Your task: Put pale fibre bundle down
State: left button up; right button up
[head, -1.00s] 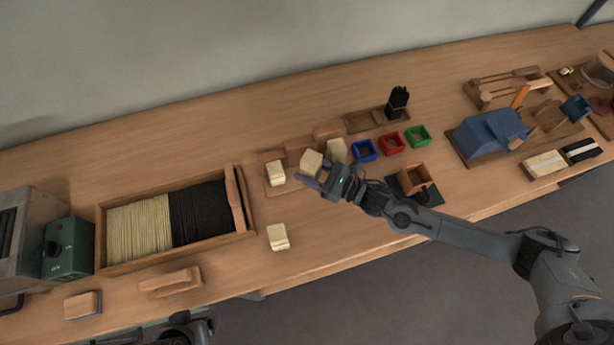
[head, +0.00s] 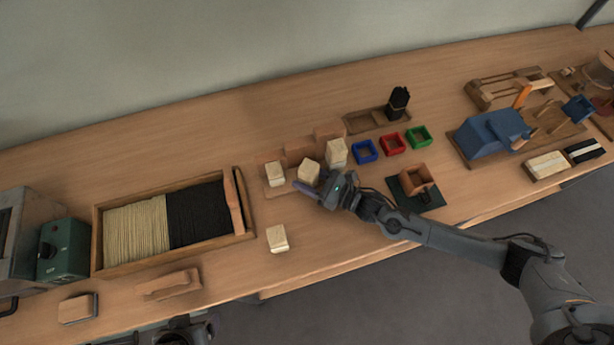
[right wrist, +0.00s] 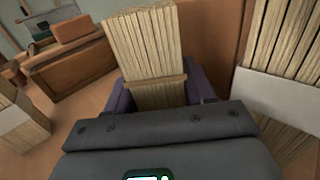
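A pale fibre bundle (head: 308,172) is between the fingers of my right gripper (head: 304,187), in the middle of a row of pale bundles. In the right wrist view the bundle (right wrist: 148,50) stands between the two dark fingers, which sit close against its sides. Its lower end is hidden by the gripper, so I cannot tell whether it touches the wooden holder (head: 268,192). Other pale bundles stand to its left (head: 275,173) and right (head: 336,152). Only a dark part of my left arm (head: 188,331) shows at the bottom edge; its fingers cannot be made out.
A wooden tray (head: 98,245) of pale and black fibre is on the left. Blue (head: 364,151), red (head: 393,142) and green (head: 418,136) boxes are to the right.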

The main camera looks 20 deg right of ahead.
jog(key=shift+o, duration=0.7)
jog(key=shift+r, duration=0.2)
jog(key=p+v, duration=0.1)
jog(key=v, duration=1.1)
jog(key=shift+d+p, duration=0.1)
jog(key=shift+p, duration=0.2)
